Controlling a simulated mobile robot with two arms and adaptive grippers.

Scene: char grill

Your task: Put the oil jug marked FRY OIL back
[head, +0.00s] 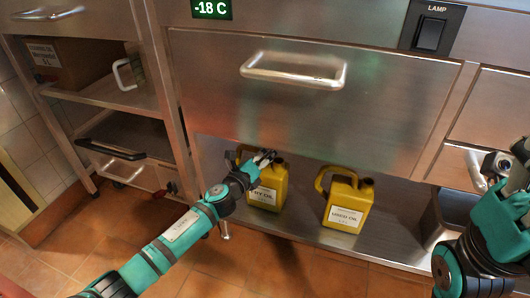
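A yellow jug (274,180) stands on the low steel shelf under the large drawer. Its white label, partly covered by my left arm, reads about "RY OIL". My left gripper (264,157) is at the top of this jug, in front of its handle and neck. Its fingers are small and overlap the jug, so I cannot tell whether they grip it. A second yellow jug (346,203) labelled "USED OIL" stands upright to the right on the same shelf. My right gripper (497,165) is at the right edge, away from both jugs, and its fingers are unclear.
The steel shelf (300,219) is bare between the jugs. The large drawer (310,110) with its bar handle hangs above them. An open cabinet (110,92) with a cardboard box (62,65) stands at left. Tiled floor (270,262) lies in front.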

